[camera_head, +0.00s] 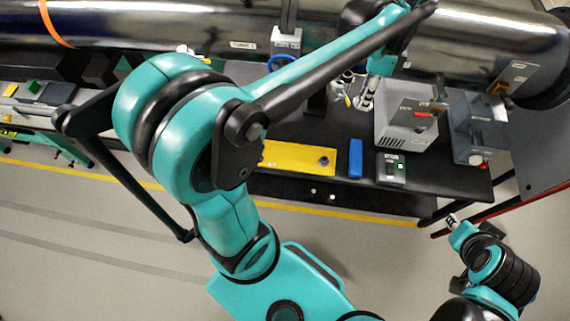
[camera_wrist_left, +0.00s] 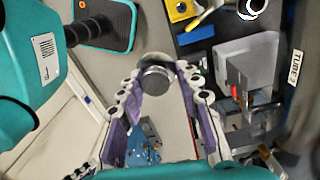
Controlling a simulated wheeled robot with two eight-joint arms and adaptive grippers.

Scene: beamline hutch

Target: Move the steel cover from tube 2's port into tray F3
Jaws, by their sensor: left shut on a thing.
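In the left wrist view my left gripper (camera_wrist_left: 155,88) has its two purple-padded fingers closed around a round metallic piece, the steel cover (camera_wrist_left: 153,74). The cover is held at the fingertips, with pale floor behind it. A label reading TUBE 2 (camera_wrist_left: 295,67) is on a dark surface at the right of that view. In the head view my left arm reaches across to the upper right, near the long shiny tube (camera_head: 470,40); the fingertips and cover are hard to make out there. Tray F3 cannot be identified for sure.
The black bench holds a yellow plate (camera_head: 298,158), a blue block (camera_head: 356,158), a small grey device (camera_head: 392,168), a vented grey box (camera_head: 405,122) and a blue-grey instrument (camera_head: 480,127). Open floor lies in front of the bench. My right arm is at lower right.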

